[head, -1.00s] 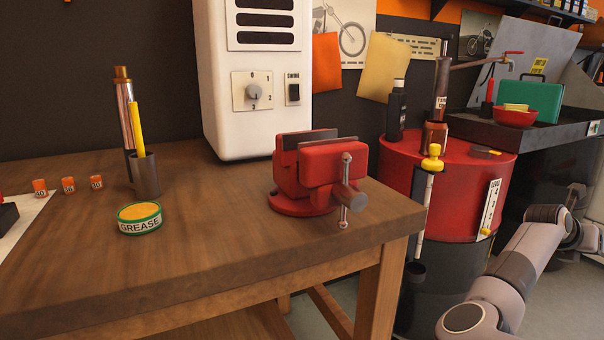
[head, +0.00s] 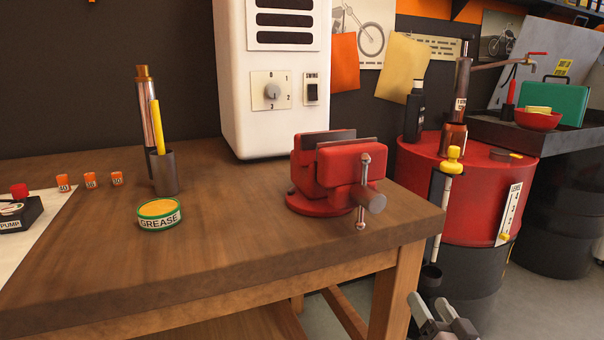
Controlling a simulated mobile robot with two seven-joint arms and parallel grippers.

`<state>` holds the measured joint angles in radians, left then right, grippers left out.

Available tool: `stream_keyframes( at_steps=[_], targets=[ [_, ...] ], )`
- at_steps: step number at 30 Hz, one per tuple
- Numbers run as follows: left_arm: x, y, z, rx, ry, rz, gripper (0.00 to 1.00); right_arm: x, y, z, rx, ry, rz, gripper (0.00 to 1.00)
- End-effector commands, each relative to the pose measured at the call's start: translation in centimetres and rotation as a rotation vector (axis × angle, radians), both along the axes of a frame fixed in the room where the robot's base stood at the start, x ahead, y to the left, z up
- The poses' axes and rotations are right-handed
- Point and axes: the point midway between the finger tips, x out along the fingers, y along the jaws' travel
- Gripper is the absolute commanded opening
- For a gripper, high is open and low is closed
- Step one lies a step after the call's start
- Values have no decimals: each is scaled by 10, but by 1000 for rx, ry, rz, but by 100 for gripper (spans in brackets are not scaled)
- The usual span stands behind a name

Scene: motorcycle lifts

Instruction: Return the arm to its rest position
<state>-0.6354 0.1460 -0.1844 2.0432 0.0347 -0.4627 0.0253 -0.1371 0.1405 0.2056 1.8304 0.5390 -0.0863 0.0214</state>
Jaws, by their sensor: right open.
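My right gripper (head: 442,316) shows at the bottom edge of the head view, right of the workbench leg. Its two grey fingers are apart, and I see nothing between them. It is in front of the lower part of the red and black drum (head: 462,205), low beside the bench. The rest of my right arm is out of the picture. My left gripper is not in view.
The wooden workbench (head: 250,240) carries a red vise (head: 340,172), a grease tin (head: 160,214), a dark cup (head: 163,173) and a white heater-like cabinet (head: 272,120). A sink (head: 560,130) stands at the right. Grey floor shows at lower right (head: 545,305).

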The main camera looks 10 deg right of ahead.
Motion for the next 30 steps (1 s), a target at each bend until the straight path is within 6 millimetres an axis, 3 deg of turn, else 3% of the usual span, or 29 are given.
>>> stream_keyframes(
  at_steps=[1,6,10,15,16,30],
  targets=[
    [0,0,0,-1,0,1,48,-15,26,-28,-49,93,57,65],
    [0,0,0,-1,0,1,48,-76,101,-105,-199,368,234,65],
    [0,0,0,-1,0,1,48,-129,143,-146,-287,533,346,65],
    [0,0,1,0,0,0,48,-202,187,-179,-380,713,475,65],
    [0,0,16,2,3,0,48,-194,182,-161,-381,696,461,65],
    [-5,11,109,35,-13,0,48,-197,172,-69,-400,691,438,65]
  ],
)
